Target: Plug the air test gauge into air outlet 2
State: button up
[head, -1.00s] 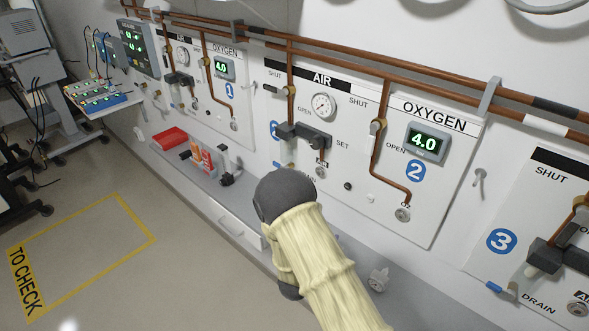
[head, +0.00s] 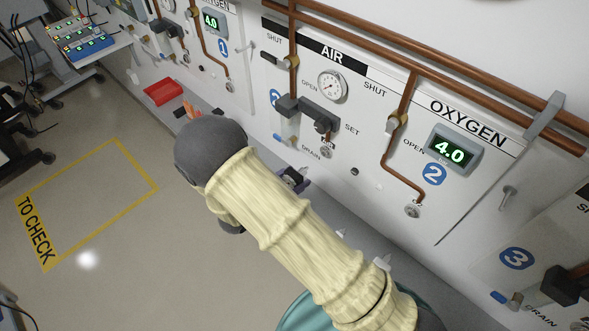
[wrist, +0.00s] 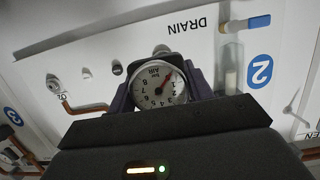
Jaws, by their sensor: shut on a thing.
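The air test gauge (wrist: 158,86) is a round white dial marked AIR and bar, held between the grey-purple fingers of my gripper (wrist: 160,92) in the wrist view. The dial faces the wrist camera and appears upside down. In the head view my gripper (head: 296,181) shows only partly past my arm, below the AIR panel, and the gauge is mostly hidden there. Air outlet 2 (head: 327,152) is a small round socket at the lower part of the AIR panel. My gripper is below it, apart from it. In the wrist view the outlet is largely hidden behind the gauge.
The drain bowl (wrist: 231,70) and its blue lever (wrist: 259,21) are close beside the fingers. The oxygen outlet (head: 412,211) and a black knob (head: 354,171) lie to the right. A grey shelf (head: 350,225) runs under the panels; a red tray (head: 163,92) sits on it.

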aim_at(304, 170)
jog(key=shift+s, duration=0.1)
jog(key=shift+w+d, duration=0.15)
jog(key=shift+w, duration=0.05)
jog(key=shift+r+b+x, duration=0.1)
jog(key=shift+r+x, duration=0.1)
jog(key=shift+x, duration=0.7)
jog(key=shift+r+b+x, duration=0.1)
jog(key=shift+r+x, duration=0.1)
jog(key=shift+x, duration=0.65)
jog(key=shift+r+b+x, duration=0.1)
jog(key=shift+r+x, duration=0.15)
jog(key=shift+x, duration=0.65)
jog(key=shift+r+x, duration=0.15)
jog(key=shift+x, duration=0.55)
jog(key=shift+r+x, duration=0.2)
jog(key=shift+x, duration=0.5)
jog(key=shift+w+d+r, duration=0.1)
jog(key=shift+w+d, duration=0.05)
jog(key=o, duration=1.4)
jog(key=shift+w, duration=0.1)
